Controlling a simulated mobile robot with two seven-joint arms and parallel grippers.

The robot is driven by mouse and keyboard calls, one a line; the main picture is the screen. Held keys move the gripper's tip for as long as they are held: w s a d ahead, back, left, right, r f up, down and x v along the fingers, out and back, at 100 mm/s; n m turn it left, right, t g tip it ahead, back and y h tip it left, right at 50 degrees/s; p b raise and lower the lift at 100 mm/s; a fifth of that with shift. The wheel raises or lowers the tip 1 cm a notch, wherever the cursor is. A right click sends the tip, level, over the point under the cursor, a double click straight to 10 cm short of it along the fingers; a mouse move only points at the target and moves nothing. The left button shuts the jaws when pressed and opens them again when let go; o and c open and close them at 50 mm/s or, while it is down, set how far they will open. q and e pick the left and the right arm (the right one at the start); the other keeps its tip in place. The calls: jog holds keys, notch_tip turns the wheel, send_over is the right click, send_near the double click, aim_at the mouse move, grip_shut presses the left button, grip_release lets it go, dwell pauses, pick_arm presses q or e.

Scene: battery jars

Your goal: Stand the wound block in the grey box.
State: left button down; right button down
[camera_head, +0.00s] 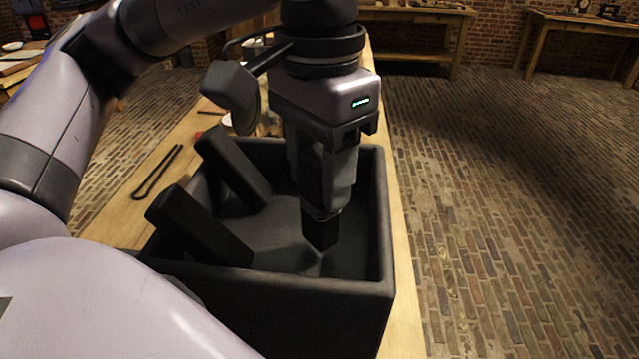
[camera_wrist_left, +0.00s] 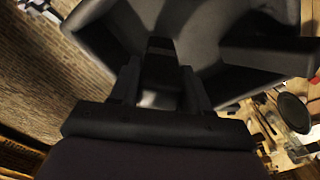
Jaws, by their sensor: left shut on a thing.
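My left gripper (camera_head: 325,200) points down into the box and is shut on the block's upper part. The block's lower end is close to the box floor; I cannot tell whether it touches. In the left wrist view, the dark block (camera_wrist_left: 160,58) sits between the fingers of my left gripper (camera_wrist_left: 160,92). My right gripper is not in view.
Two dark blocks, a farther one (camera_head: 234,166) and a nearer one (camera_head: 196,229), lean tilted at the box's left side. Bent black tongs (camera_head: 157,171) lie on the wooden table (camera_head: 120,225) to the left. Brick floor is open at right.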

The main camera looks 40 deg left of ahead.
pick_arm(q)
notch_tip(320, 180, down, 2)
jog(key=shift+f, duration=0.15)
jog(key=c, duration=0.5)
grip_release()
